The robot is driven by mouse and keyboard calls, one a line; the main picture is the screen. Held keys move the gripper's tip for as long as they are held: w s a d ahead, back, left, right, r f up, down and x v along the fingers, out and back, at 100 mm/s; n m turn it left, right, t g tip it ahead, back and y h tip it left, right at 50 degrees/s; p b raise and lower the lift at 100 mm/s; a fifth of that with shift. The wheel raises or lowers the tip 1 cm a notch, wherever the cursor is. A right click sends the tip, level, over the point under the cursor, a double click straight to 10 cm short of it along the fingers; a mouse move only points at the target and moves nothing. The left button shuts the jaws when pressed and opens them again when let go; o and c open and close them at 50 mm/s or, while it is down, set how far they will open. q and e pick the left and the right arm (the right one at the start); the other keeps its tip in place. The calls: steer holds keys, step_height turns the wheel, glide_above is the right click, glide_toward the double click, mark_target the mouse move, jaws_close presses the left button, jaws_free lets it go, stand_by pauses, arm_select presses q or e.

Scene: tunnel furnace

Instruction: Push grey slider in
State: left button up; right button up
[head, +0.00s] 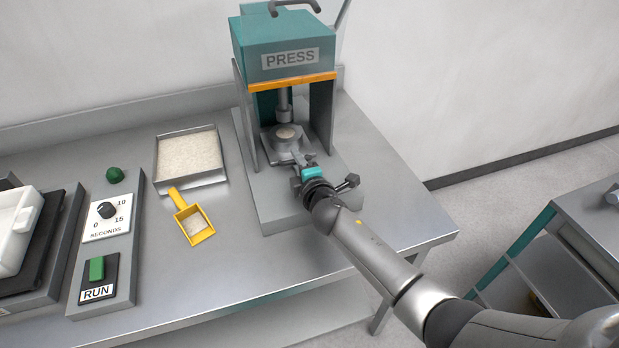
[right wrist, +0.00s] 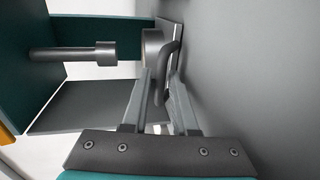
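The grey slider (head: 285,158) is a flat plate in the base of the press (head: 289,57). A round grey cup (head: 286,132) with pale powder sits on it, roughly below the press ram. My right gripper (head: 302,163) is at the front edge of the slider. In the right wrist view, its two fingers (right wrist: 163,76) stand apart on either side of the slider's dark curved handle (right wrist: 172,62). A gap shows beside the handle, and firm contact is not visible. My left gripper is not in view.
A tray of pale powder (head: 191,186) and a yellow scoop (head: 203,239) lie left of the press. A control panel (head: 103,300) with a dial and green RUN switch is farther left. The front table edge is clear. A cart (head: 570,215) stands at right.

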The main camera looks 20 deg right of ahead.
steer(key=p+v, duration=0.2)
steer(key=v, duration=1)
steer(key=shift+s+r, duration=0.1)
steer(key=shift+s, duration=0.05)
steer(key=shift+v, duration=0.9)
